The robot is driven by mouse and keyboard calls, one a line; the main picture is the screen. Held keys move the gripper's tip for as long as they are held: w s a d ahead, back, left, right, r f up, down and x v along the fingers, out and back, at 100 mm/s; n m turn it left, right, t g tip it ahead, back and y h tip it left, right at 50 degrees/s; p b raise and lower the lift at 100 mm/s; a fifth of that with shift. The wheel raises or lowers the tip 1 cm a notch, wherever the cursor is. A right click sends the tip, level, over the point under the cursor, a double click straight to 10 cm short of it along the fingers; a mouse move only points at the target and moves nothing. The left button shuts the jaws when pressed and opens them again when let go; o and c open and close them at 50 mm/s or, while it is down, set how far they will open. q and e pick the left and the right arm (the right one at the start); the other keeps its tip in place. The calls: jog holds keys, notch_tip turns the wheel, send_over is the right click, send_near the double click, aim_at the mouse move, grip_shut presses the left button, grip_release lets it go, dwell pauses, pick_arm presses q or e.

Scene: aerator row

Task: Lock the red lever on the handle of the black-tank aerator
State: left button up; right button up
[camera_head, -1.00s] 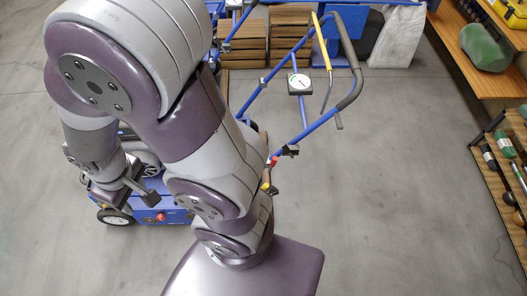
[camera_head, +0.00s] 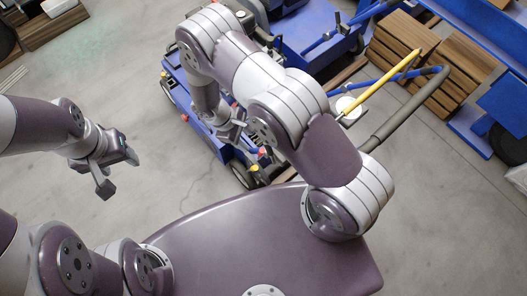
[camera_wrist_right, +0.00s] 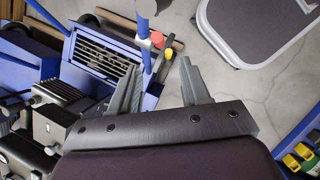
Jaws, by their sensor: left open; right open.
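A blue-framed machine (camera_head: 305,28) stands at the upper middle of the head view. A handle with a dark grip (camera_head: 408,108) and a long yellow lever (camera_head: 385,83) show behind my right arm. I cannot tell which tank belongs to this handle. In the right wrist view, a red knob (camera_wrist_right: 158,40) and a yellow-tipped piece (camera_wrist_right: 169,53) sit beside a blue tube (camera_wrist_right: 146,55). I cannot tell whether the red knob is the lever. My right gripper (camera_wrist_right: 161,66) is open, its fingers pointing toward these parts. My left gripper (camera_head: 117,173) is open and empty over bare floor.
Blue bodywork with a slotted grille (camera_wrist_right: 104,52) and dark engine parts (camera_wrist_right: 60,120) lie close to my right gripper. Stacked wooden crates (camera_head: 430,55) and a blue rack (camera_head: 490,35) stand at the upper right.

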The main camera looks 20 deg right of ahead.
aim_at(261, 152)
jog(key=x, duration=1.2)
jog(key=shift+d, duration=0.15)
jog(key=shift+r, duration=0.1)
grip_shut()
